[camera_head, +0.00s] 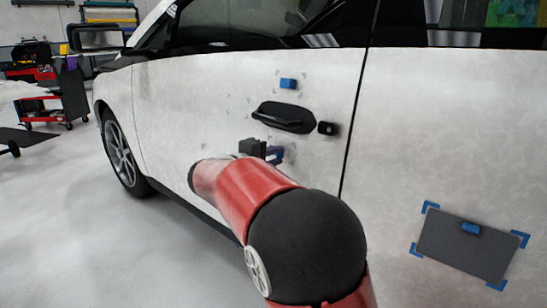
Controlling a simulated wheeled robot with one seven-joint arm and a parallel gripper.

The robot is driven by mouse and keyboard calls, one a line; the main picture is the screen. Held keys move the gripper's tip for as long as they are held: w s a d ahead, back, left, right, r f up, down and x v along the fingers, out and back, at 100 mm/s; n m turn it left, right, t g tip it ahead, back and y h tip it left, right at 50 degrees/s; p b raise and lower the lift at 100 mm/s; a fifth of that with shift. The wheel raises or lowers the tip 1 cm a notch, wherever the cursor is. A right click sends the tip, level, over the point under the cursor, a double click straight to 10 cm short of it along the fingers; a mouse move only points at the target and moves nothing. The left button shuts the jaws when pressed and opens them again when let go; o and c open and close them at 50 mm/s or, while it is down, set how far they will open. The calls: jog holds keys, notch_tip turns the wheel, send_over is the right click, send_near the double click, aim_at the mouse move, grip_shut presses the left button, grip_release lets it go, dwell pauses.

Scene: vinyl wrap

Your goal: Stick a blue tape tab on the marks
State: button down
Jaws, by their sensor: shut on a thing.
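A blue tape tab (288,84) is on the white car door (175,100) above the black door handle (284,117), with faint grey corner marks around it. Other faint marks (205,119) show on the door left of the handle. My gripper (274,155) is close to the door just below the handle, shut on a small dark blue piece that looks like a tape tab. My arm and the gripper body partly hide it, and I cannot tell whether it touches the door. Another blue tab (471,228) is on a dark grey plate (450,250) at the lower right.
The plate has blue corner pieces (431,207) and sits against the car's rear panel. A round black lock (327,128) is right of the handle. A side mirror (95,38) juts out at upper left.

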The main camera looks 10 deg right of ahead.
jog(key=shift+b+x, duration=0.4)
jog(key=shift+x, duration=0.5)
dwell(1.9)
jog(key=c, duration=1.2)
grip_release()
jog(key=f+v, duration=0.1)
jog(key=v, duration=0.6)
jog(key=s+d+f+m+g+y+p, duration=0.1)
jog(key=s+d+f+m+g+y, duration=0.2)
jog(key=s, duration=0.6)
jog(key=s+d+f+g+y+p, duration=0.1)
jog(key=s+d+g+y, duration=0.15)
jog(key=s+d, duration=0.45)
jog(key=s+a+f+m+y, duration=0.2)
jog(key=s+a+f+y, duration=0.1)
jog(key=s, duration=0.5)
jog(key=s+a+f+m+t+y+p, duration=0.1)
jog(key=s+a+f+m+y, duration=0.1)
jog(key=s, duration=0.7)
jog(key=a+f+y, duration=0.1)
jog(key=a+y, duration=0.1)
jog(key=y, duration=0.1)
jog(key=shift+p, duration=0.3)
